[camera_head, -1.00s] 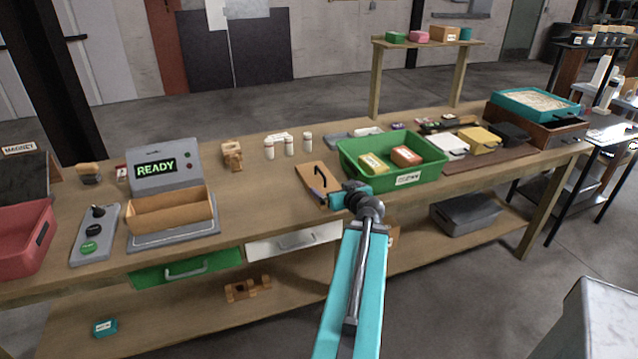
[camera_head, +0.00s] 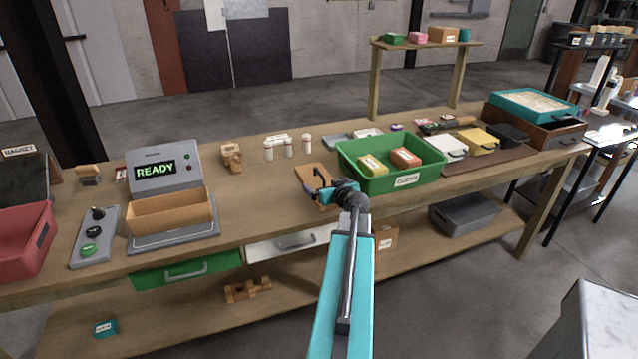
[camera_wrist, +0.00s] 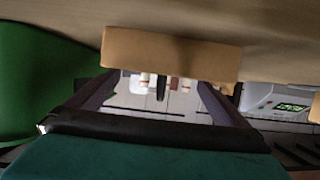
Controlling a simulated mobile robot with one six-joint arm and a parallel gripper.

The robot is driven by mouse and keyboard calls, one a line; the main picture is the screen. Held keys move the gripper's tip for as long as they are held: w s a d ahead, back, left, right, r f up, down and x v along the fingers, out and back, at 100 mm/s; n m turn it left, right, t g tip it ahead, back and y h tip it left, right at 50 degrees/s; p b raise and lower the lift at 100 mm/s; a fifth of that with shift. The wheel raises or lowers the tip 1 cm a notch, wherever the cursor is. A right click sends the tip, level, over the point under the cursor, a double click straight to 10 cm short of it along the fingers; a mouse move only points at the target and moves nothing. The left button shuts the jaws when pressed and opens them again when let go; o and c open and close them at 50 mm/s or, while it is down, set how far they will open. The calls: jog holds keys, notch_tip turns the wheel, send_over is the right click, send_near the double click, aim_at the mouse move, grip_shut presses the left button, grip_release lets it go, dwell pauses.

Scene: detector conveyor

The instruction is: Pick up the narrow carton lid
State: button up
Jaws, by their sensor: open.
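The narrow carton lid, a flat tan piece, (camera_head: 305,171) lies on the bench just left of the green bin in the head view. In the wrist view a tan piece that looks like this lid (camera_wrist: 170,52) spans the space across my fingertips. My gripper (camera_head: 316,186) is open, low at the near side of the lid and partly covering it. In the wrist view my gripper's two fingers (camera_wrist: 165,86) stand apart on either side, their tips meeting the lid's edge in the picture. I cannot tell whether they touch it.
The green bin (camera_head: 375,183) with two small packages stands close to the right of my gripper. A scale with an open tan carton (camera_head: 170,212) is to the left. Several white bottles (camera_head: 288,150) stand behind. Bare bench lies between the scale and the lid.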

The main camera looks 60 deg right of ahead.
aim_at(320, 182)
jog(key=shift+p+x, duration=0.8)
jog(key=shift+x, duration=0.35)
jog(key=shift+p+x, duration=0.6)
jog(key=shift+x, duration=0.85)
jog(key=shift+w+a, duration=0.1)
jog(key=shift+a, duration=0.05)
jog(key=c, duration=1)
